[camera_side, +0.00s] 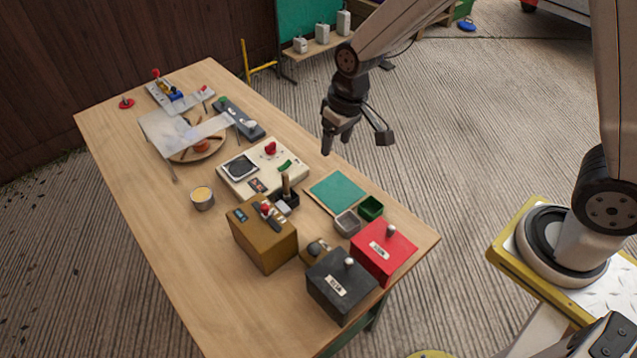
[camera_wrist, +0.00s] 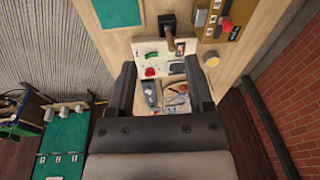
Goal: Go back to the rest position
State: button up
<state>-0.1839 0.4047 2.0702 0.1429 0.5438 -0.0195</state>
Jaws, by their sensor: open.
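My gripper (camera_side: 334,143) hangs in the air beside the far right edge of the wooden table (camera_side: 140,240), above the level of its top. It points downward in the side view and holds nothing. In the wrist view its two dark fingers (camera_wrist: 160,70) stand apart with a gap between them. Through that gap the cream panel (camera_wrist: 150,50) with a red knob and a green switch shows in part. The same cream panel (camera_side: 250,185) lies on the table in the side view, below and left of my gripper.
A brown box (camera_side: 262,245), a black box (camera_side: 338,290) and a red box (camera_side: 385,250) stand at the table's near end. A green mat (camera_side: 336,193) lies near the right edge. A clear raised sheet (camera_side: 165,130) covers part of a round board. Open floor lies right of the table.

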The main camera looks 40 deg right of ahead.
jog(key=s+d+r+m+t+h, duration=0.1)
jog(key=s+d+r, duration=0.1)
jog(key=s+d, duration=0.6)
jog(key=s, duration=0.3)
jog(key=shift+s+d, duration=0.35)
jog(key=shift+s, duration=0.05)
